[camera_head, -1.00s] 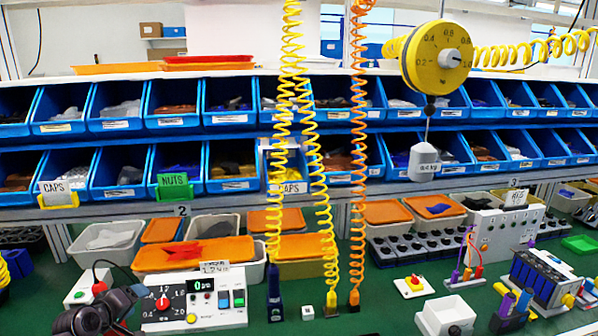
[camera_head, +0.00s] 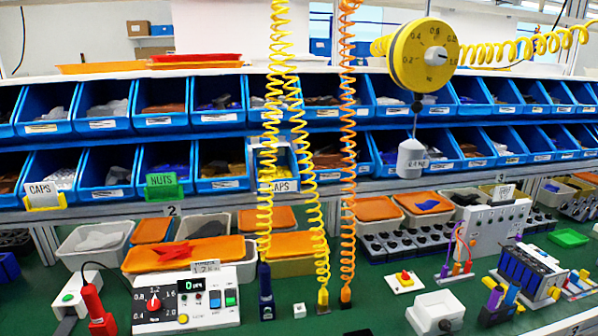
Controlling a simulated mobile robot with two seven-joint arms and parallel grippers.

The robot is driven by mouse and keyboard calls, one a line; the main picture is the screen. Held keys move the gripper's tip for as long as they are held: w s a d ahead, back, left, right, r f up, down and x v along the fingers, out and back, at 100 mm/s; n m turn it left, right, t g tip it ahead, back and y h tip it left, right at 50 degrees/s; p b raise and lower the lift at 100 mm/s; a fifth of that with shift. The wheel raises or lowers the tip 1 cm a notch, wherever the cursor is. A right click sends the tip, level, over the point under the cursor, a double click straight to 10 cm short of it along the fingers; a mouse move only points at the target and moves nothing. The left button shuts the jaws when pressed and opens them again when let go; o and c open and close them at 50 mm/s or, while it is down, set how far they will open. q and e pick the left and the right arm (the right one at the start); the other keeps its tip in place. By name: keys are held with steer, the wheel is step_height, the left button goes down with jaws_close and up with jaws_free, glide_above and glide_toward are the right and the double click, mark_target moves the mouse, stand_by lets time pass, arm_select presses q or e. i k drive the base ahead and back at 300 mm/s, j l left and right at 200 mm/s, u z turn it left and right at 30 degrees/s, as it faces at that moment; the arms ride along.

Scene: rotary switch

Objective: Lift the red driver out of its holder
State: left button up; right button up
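The red driver (camera_head: 95,307) stands nearly upright at the lower left, with a black cable at its top. Its lower end is close to the bottom edge of the picture. A dark grey piece (camera_head: 65,327) sits just left of it; I cannot tell whether this is part of the holder. How the driver sits in its holder cannot be made out. No gripper shows around the driver. I cannot make out my left or right gripper in this view.
A white control box (camera_head: 185,300) with a dial stands right of the driver. A dark blue tool (camera_head: 266,292) hangs on a yellow coil. Small dark shapes at the bottom edge are unclear.

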mark_target(88, 293)
steer(key=u, duration=1.35)
steer(key=i+j, duration=0.15)
steer(key=j, duration=0.25)
steer(key=i+j+z, duration=0.15)
steer(key=j, duration=0.2)
steer(key=i+j, duration=0.2)
steer(key=j, duration=0.2)
steer(key=i+j+z, duration=0.1)
steer(key=j, duration=0.3)
steer(key=i+j, duration=0.2)
steer(key=j, duration=0.2)
steer(key=i+j+z, duration=0.15)
steer(key=j, duration=0.25)
steer(key=i+j, duration=0.1)
steer(key=j, duration=0.3)
